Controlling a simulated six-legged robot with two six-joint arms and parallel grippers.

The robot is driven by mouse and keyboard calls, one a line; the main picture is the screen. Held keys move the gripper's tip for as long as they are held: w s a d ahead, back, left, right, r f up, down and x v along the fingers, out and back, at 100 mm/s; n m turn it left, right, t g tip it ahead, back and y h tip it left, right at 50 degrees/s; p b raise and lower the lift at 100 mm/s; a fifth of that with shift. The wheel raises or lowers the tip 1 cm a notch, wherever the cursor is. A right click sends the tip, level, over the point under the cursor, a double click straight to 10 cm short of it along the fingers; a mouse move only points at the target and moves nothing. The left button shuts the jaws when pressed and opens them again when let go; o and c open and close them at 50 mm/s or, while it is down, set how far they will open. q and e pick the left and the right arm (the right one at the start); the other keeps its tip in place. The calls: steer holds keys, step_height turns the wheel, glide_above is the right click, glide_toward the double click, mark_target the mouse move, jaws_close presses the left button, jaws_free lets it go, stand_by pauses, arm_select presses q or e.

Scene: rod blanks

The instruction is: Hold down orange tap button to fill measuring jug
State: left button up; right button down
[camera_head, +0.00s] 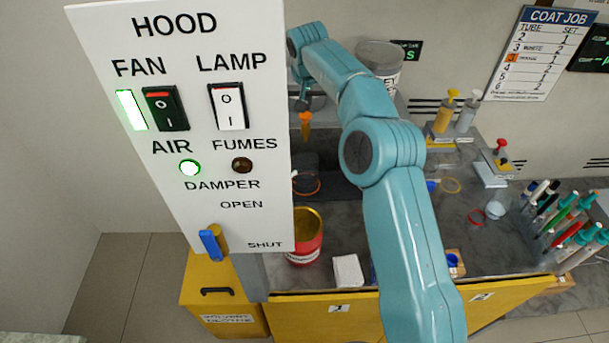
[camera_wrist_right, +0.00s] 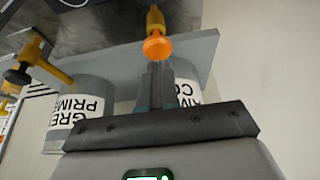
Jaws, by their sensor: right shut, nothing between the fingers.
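The orange tap button (camera_wrist_right: 155,48) is in the upper middle of the right wrist view, on the end of a yellow tap. In the head view an orange tap part (camera_head: 305,122) hangs below the shelf, just right of the white panel. My right gripper (camera_wrist_right: 158,72) is shut and empty, with its fingertips right at the button; I cannot tell whether they touch it. In the head view my right gripper (camera_head: 308,103) is small and partly hidden. A clear vessel with an orange rim (camera_head: 307,183), perhaps the measuring jug, stands below the tap, partly behind the panel. Its fill level is not visible. My left gripper is not in view.
The white hood panel (camera_head: 185,215) blocks the left of the head view. Tins stand on the shelf, including a grey primer tin (camera_wrist_right: 78,112). A red tin (camera_head: 305,250) stands on the bench. Pump bottles (camera_head: 442,115) and several pens (camera_head: 565,215) are at the right.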

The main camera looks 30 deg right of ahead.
steer(key=shift+w+a, duration=0.1)
steer(key=shift+w, duration=0.05)
steer(key=shift+s+r, duration=0.15)
steer(key=shift+s, duration=0.25)
steer(key=shift+w+f, duration=0.25)
steer(key=shift+w, duration=0.1)
steer(key=shift+s+f+b, duration=0.25)
steer(key=shift+s+b, duration=0.05)
steer(key=shift+b, duration=0.05)
steer(key=shift+w+f, duration=0.25)
steer(key=shift+f, duration=0.25)
steer(key=shift+s+f+b, duration=0.15)
steer(key=shift+s+b, duration=0.05)
steer(key=shift+b, duration=0.25)
steer(key=shift+w+f, duration=0.1)
steer(key=shift+f, duration=0.2)
stand_by(5.5)
